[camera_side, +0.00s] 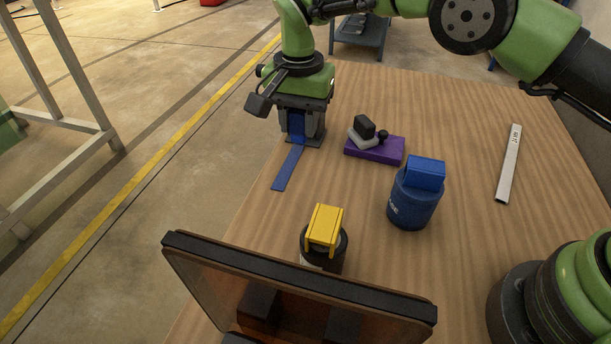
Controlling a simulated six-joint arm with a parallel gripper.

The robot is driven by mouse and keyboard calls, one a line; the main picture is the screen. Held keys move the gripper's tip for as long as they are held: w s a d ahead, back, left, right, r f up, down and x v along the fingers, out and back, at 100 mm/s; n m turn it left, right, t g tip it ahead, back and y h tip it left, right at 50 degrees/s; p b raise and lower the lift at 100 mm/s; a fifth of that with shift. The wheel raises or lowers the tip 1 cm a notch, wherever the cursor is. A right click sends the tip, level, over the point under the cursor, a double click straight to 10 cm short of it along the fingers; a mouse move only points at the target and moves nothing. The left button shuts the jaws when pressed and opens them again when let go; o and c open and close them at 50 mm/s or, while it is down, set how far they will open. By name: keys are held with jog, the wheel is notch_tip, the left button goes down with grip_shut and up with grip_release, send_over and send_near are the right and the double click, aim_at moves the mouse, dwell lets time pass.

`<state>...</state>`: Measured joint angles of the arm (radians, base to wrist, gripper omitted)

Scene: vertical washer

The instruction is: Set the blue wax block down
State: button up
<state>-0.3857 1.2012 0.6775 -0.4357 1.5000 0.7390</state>
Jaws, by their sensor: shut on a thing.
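My gripper (300,138) is at the left edge of the wooden table, pointing down and low over the tabletop. It is shut on a blue piece, which I take as the blue wax block (297,124); only a part of it shows between the dark fingers. A flat blue strip (288,168) runs from under the fingers toward the front. I cannot tell whether the strip and the held piece touch, or whether the block's underside touches the table.
A purple base (374,150) with grey and black parts stands just right of my gripper. A blue canister (411,207) with a blue top and a dark canister with a yellow top (324,228) stand nearer. A pale bar (509,163) lies right. A dark-framed panel (300,281) fills the front.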

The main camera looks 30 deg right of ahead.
aim_at(306, 177)
jog(key=f, duration=0.3)
jog(key=d+f, duration=0.1)
jog(key=f, duration=0.6)
jog(key=shift+w+d, duration=0.3)
jog(key=o, duration=0.9)
jog(key=shift+f, duration=0.15)
notch_tip(306, 177, up, 12)
jog(key=shift+r, duration=0.2)
jog(key=shift+r, duration=0.1)
